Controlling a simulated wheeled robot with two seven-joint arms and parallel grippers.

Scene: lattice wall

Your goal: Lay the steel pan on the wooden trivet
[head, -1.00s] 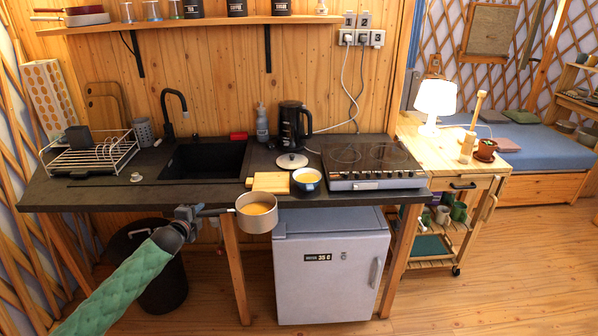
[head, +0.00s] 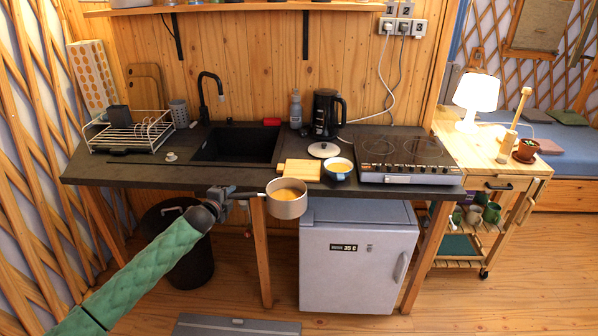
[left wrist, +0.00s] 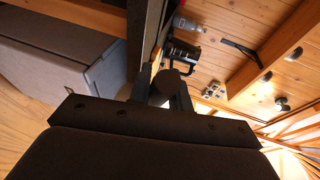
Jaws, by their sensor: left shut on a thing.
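The steel pan (head: 288,210), a round grey pot with orange-yellow contents, is in the head view just in front of the counter's front edge. It looks level. My left gripper (head: 226,197) is shut on the pan's handle, to the left of the pan. The wooden trivet (head: 299,169), a pale square board, lies bare on the counter near the front edge, just behind the pan in the picture. In the left wrist view, the left gripper's fingers (left wrist: 159,98) show dark, and the pan cannot be made out clearly. My right gripper is not in view.
The hob (head: 408,178) is further right, the sink (head: 237,145) back left. A small fridge (head: 358,255) stands under the counter (head: 130,171).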

